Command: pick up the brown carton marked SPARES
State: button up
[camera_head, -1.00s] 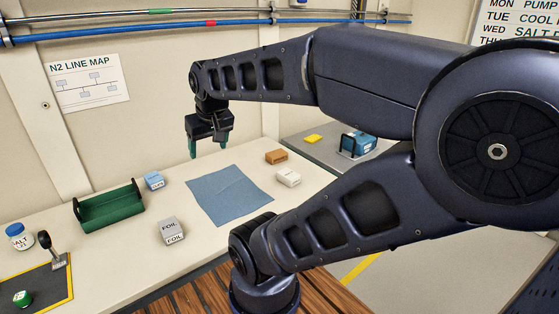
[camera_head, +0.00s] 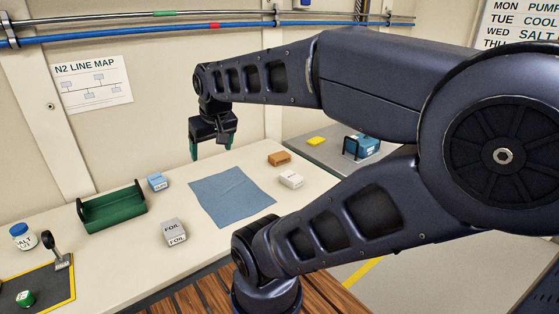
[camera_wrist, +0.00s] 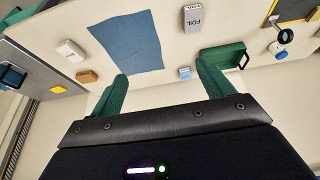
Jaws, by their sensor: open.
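The brown carton (camera_head: 279,159) sits on the pale bench near its right end, just behind a white carton. Its marking is too small to read. It also shows in the wrist view (camera_wrist: 87,76), left of my gripper's fingers. My gripper (camera_head: 211,153) hangs above the bench, fingers down, to the left of the brown carton and behind the blue cloth. In the wrist view its two green fingertips (camera_wrist: 160,80) are spread apart with nothing between them.
A white carton (camera_head: 291,179) stands close in front of the brown one. A blue cloth (camera_head: 230,197) lies mid-bench. A green tray (camera_head: 112,209), blue carton (camera_head: 157,182) and FOIL carton (camera_head: 173,232) are to the left. A blue case (camera_head: 361,145) stands on the grey surface at right.

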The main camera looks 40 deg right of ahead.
jog(key=shift+o, duration=0.6)
jog(key=shift+w, duration=0.1)
jog(key=w+d+n+g+h, duration=0.2)
jog(key=w+d+n+h, duration=0.15)
jog(key=w+d, duration=0.95)
jog(key=n+g+h, duration=0.3)
jog(key=n+h, duration=0.3)
jog(key=n, duration=0.8)
send_over(279, 155)
jog(key=a, duration=0.6)
notch_tip(279, 155, down, 32)
jog(key=shift+y, duration=0.25)
jog(key=x, duration=1)
jog(key=shift+d+f, duration=0.15)
jog(key=shift+d, duration=0.05)
